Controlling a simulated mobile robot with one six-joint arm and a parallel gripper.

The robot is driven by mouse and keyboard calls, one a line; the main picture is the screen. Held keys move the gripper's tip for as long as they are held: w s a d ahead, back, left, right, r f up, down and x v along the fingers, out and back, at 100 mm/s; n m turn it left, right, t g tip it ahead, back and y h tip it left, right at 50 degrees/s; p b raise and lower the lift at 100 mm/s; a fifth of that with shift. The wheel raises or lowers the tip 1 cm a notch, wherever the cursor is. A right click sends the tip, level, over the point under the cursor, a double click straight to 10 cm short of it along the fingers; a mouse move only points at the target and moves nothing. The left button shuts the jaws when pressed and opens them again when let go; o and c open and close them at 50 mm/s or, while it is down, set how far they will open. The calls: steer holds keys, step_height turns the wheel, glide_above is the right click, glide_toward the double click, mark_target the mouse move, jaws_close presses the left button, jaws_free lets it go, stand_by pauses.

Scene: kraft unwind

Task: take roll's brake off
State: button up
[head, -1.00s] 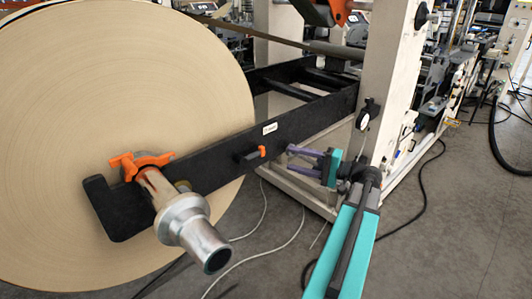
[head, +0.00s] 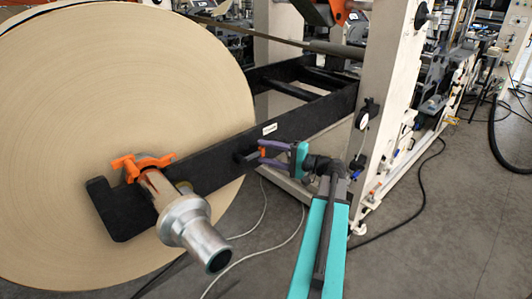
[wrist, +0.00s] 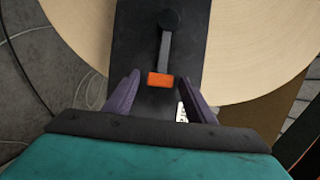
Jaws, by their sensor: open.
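In the wrist view, my gripper (wrist: 159,80) has one finger on each side of the orange tip, with gaps visible. The large kraft paper roll (head: 100,90) stands behind the arm.
An orange clamp (head: 140,165) and a metal shaft end (head: 195,232) stick out at the roll's core, left of the lever. A pale machine post (head: 385,90) rises to the right. Cables lie on the grey floor below.

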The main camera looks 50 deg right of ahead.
steer(key=shift+w, duration=0.1)
steer(key=shift+c, duration=0.4)
jaws_close()
